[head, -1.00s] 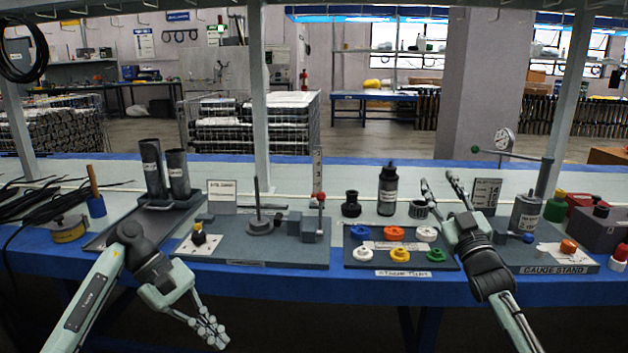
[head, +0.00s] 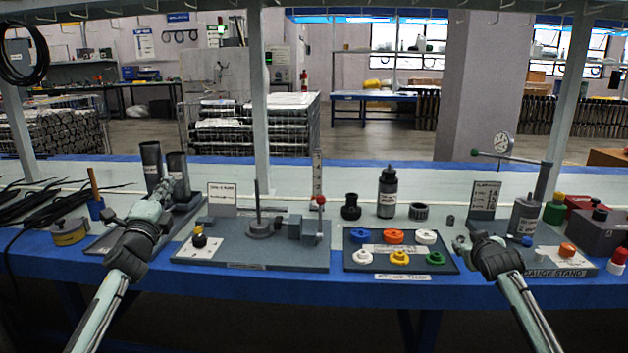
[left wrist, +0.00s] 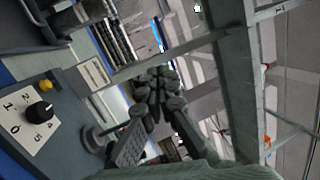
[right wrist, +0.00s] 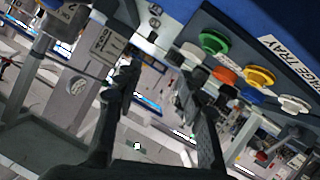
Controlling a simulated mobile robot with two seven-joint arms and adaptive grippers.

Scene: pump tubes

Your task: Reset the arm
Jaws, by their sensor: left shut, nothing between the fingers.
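My left gripper (head: 163,192) points up and away in front of the two dark tubes (head: 151,165) on their grey stand (head: 190,205). In the left wrist view (left wrist: 156,82) its fingers are together with nothing between them. I cannot tell whether it touches the tubes. My right gripper (head: 461,243) is between the right edge of the flange tray (head: 404,265) and the gauge stand (head: 560,262). In the right wrist view (right wrist: 158,82) its two fingers are spread apart and empty.
The tray holds several coloured rings, such as an orange ring (head: 392,237). The middle fixture has a dial knob (head: 199,240) and a vertical post (head: 258,215). A grey cylinder (head: 525,213) stands right of my right gripper. Shelf posts rise behind.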

